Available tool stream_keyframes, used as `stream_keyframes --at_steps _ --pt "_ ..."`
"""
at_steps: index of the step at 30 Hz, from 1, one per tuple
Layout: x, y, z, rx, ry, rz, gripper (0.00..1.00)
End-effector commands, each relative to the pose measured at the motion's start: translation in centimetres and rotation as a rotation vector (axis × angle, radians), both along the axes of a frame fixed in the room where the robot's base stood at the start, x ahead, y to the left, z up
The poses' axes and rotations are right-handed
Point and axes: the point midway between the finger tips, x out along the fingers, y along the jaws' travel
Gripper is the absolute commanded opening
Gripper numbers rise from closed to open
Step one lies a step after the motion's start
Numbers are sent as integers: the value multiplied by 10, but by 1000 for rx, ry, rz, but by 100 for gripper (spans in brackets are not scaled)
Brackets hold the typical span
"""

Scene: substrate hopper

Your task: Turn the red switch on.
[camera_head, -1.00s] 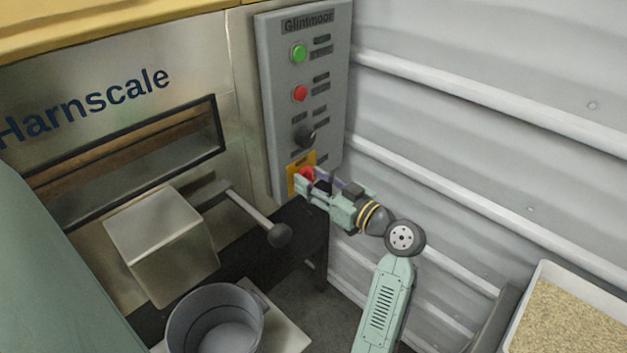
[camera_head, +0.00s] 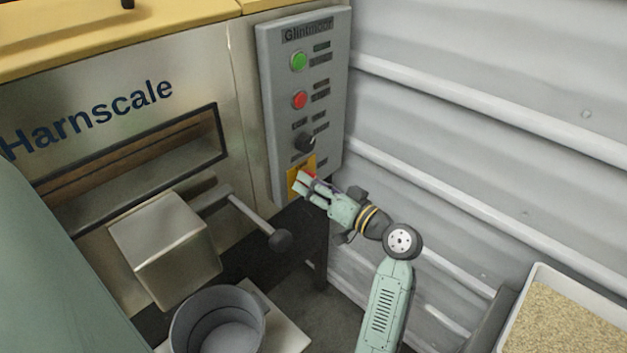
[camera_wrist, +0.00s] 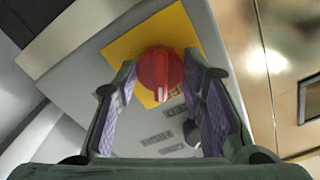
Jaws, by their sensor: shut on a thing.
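The red switch (camera_wrist: 160,76) is a round knob with a raised ridge, on a yellow plate (camera_wrist: 184,27) low on the grey Glintmoor panel (camera_head: 271,120). In the wrist view its ridge runs nearly up and down the picture. My gripper (camera_wrist: 166,68) has one finger on each side of the knob and is shut on it. In the head view my gripper (camera_head: 306,182) reaches the panel from the lower right, and its fingers hide most of the knob.
Above on the panel are a black knob (camera_head: 304,142), a red button (camera_head: 300,100) and a green button (camera_head: 299,61). A lever with a black ball (camera_head: 280,240) juts out left of my gripper. A grey pot (camera_head: 218,322) stands below. A ribbed wall (camera_head: 480,130) is on the right.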

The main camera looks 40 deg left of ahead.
Motion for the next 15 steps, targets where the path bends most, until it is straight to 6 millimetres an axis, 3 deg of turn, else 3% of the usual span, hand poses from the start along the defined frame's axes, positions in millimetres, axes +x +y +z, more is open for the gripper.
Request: stream_keyframes --at_steps 15 --pt "-1 0 4 38 493 2 9"
